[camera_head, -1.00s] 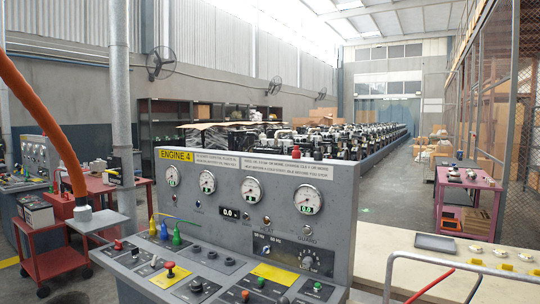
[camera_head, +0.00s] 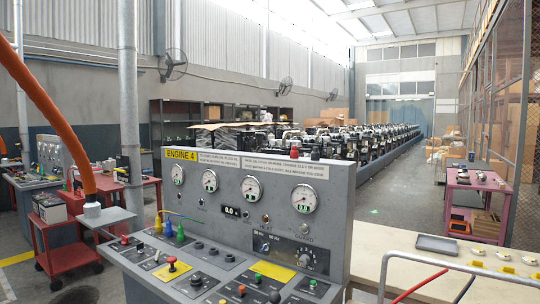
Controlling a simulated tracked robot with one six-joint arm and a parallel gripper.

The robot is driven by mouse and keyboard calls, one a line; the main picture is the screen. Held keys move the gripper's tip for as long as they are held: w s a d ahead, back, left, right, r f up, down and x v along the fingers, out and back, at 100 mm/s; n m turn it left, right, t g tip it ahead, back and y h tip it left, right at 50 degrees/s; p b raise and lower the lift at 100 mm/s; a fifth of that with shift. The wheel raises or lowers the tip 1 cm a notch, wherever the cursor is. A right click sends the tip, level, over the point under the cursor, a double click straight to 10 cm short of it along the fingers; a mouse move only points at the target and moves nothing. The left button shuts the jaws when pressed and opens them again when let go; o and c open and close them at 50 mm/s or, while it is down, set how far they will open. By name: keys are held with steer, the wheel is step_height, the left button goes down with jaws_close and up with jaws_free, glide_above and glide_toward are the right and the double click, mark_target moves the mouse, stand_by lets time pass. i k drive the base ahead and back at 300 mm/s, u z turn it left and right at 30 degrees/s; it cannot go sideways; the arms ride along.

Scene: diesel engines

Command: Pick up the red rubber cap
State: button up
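A small red cap-like piece (camera_head: 294,152) stands upright on the top edge of the grey engine control panel (camera_head: 340,215), right of its middle. It looks like the red rubber cap, but it is too small to tell its material. A similar black piece (camera_head: 315,154) stands just to its right. My gripper is not in view, and nothing touches the red piece.
The panel carries gauges, knobs and a red mushroom button (camera_head: 172,262). A pale bench (camera_head: 400,250) with a dark tray (camera_head: 437,245) lies to the right, behind a metal rail (camera_head: 460,264). An orange hose (camera_head: 50,110) hangs at left. Open floor (camera_head: 395,195) shows beyond.

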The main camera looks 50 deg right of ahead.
mark_target(295, 153)
steer(key=u, duration=0.35)
steer(key=i, duration=1.9)
steer(key=z, duration=2.4)
